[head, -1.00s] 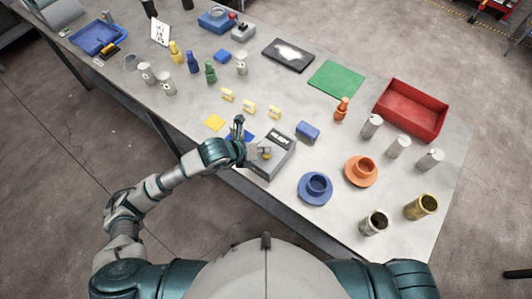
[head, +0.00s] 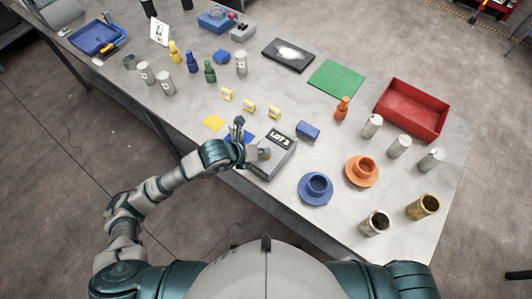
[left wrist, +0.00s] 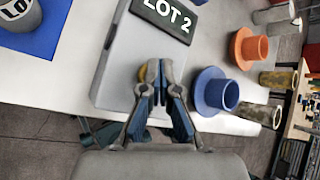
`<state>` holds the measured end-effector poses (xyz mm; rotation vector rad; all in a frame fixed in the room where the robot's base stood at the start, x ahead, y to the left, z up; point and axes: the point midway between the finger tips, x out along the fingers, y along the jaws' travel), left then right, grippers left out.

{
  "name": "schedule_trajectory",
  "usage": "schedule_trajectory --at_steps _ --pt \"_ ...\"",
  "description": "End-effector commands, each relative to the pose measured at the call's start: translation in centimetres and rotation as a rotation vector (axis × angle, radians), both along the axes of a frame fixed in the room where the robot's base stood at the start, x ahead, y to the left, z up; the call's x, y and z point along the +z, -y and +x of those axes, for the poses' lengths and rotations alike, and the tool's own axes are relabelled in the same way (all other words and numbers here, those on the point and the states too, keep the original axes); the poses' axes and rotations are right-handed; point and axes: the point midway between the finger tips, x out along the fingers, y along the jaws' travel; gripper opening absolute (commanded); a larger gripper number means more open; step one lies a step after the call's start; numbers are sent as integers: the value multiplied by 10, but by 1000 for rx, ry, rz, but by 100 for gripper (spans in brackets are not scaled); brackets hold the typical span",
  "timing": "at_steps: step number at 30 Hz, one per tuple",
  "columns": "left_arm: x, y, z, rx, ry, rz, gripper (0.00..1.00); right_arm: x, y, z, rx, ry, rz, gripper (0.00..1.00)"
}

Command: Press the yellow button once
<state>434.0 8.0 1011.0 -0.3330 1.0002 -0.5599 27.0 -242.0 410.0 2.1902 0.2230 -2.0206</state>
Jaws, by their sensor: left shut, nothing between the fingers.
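The grey box (head: 270,166) stands at the table's near edge, with a dark label reading "LOT 2" (left wrist: 168,15) on its top. In the left wrist view the yellow button (left wrist: 141,73) shows only as a small patch beside and behind the fingertips, mostly hidden by them. My left gripper (head: 262,154) is over the box at the button. In the left wrist view its fingers (left wrist: 153,82) are shut together with nothing between them. I cannot tell whether the tips touch the button. My right gripper is not in view.
A blue cup on a saucer (head: 316,187) and an orange one (head: 362,170) stand right of the box. A blue block (head: 308,131) and small yellow pieces (head: 249,106) lie behind it. A red tray (head: 411,110) is farther right. Metal cylinders stand at the right.

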Motion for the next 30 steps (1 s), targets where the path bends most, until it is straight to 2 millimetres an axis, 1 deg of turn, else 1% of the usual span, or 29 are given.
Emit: schedule_trajectory --at_steps 11,21,30 --pt "0 0 0 0 -2 1 0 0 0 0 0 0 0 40" --pt "17 2 0 -1 -1 -1 0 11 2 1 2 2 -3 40" --pt "18 3 0 0 -1 0 0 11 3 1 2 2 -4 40"
